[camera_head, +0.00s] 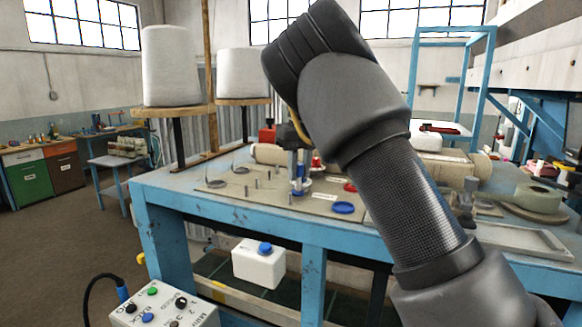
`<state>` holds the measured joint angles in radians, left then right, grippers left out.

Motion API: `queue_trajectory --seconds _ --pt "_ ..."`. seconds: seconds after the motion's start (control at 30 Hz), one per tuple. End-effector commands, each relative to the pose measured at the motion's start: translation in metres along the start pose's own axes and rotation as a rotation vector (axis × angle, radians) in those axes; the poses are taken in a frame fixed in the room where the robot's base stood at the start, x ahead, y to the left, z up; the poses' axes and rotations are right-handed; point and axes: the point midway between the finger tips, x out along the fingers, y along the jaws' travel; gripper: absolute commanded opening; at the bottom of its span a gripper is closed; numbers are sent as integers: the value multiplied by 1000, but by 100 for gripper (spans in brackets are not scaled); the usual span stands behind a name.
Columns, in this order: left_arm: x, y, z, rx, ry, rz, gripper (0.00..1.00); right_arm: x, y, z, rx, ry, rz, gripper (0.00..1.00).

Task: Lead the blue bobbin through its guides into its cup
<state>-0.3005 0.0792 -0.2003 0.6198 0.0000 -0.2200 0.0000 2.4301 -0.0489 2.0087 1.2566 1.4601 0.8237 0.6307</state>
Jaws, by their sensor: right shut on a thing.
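My right arm comes in from the right and crosses the view. Its gripper (298,172) points down over the board (270,203) on the blue table, largely hidden behind the forearm. It is shut on a small blue piece, seemingly the blue bobbin (298,186), just above the board. A blue round cup (343,208) sits to the right of the gripper, near the board's front edge. Several short upright pins, seemingly guides (247,190), stand on the board to the left. I cannot make out the thread. My left gripper is out of view.
A red round cup (350,187) lies behind the blue one. Two large white spools (171,66) stand on wooden discs at the back left. A cardboard-coloured roll (268,154) lies behind the board. A grey tray (520,240) and green roll (537,196) are at right.

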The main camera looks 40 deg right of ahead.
Motion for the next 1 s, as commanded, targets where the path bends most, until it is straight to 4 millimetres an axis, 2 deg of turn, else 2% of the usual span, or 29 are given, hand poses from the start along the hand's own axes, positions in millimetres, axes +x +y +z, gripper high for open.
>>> queue_trajectory --seconds 0.33,0.7,1.0 --pt "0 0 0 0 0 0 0 -4 -15 -20 0 -1 1 0" --pt "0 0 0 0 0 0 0 -29 -14 -16 -2 -1 2 0" --pt "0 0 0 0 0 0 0 -37 -14 -15 -1 0 1 0"
